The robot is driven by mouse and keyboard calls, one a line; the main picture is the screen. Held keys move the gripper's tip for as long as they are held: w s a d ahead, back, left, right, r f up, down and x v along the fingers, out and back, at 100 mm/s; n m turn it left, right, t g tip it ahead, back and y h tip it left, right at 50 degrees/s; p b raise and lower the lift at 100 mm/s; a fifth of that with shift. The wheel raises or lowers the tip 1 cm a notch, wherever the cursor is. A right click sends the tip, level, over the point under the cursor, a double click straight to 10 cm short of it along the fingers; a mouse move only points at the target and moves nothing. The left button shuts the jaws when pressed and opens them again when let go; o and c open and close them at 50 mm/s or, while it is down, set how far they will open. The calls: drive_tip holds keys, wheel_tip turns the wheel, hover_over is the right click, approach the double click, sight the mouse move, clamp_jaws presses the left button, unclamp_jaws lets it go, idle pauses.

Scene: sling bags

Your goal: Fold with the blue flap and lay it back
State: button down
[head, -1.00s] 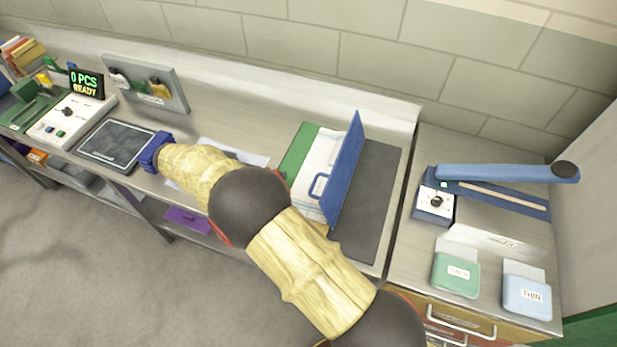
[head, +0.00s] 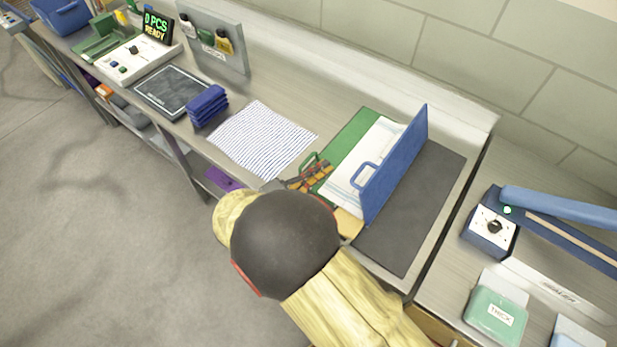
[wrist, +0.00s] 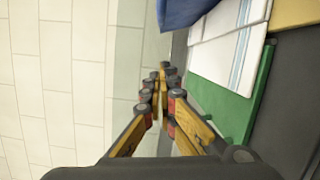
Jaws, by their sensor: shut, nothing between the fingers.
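The blue flap (head: 397,165) stands upright on its edge in the head view, its blue handle (head: 362,178) facing left. A small part of the flap also shows at the top of the wrist view (wrist: 185,12). Left of it, a white cloth with stripes (head: 352,170) lies flat on a green panel (head: 345,150). My gripper (head: 322,170) is shut and empty. It is near the green panel's left front side, left of the flap and apart from it. In the wrist view its closed fingers (wrist: 165,78) are beside the green panel. My arm hides part of the table front.
A striped cloth (head: 262,138) lies flat to the left, with a dark blue folded stack (head: 207,105) and a black plate (head: 172,90) beyond. A bare dark mat (head: 425,205) lies right of the flap. A sealer (head: 492,232) stands at the right.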

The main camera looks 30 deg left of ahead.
drive_tip(key=d, duration=0.1)
drive_tip(key=w+d, duration=0.1)
drive_tip(key=d, duration=0.1)
drive_tip(key=w+d+b, duration=0.1)
drive_tip(key=d, duration=0.1)
drive_tip(key=shift+r, duration=0.4)
drive_tip(key=shift+a, duration=0.1)
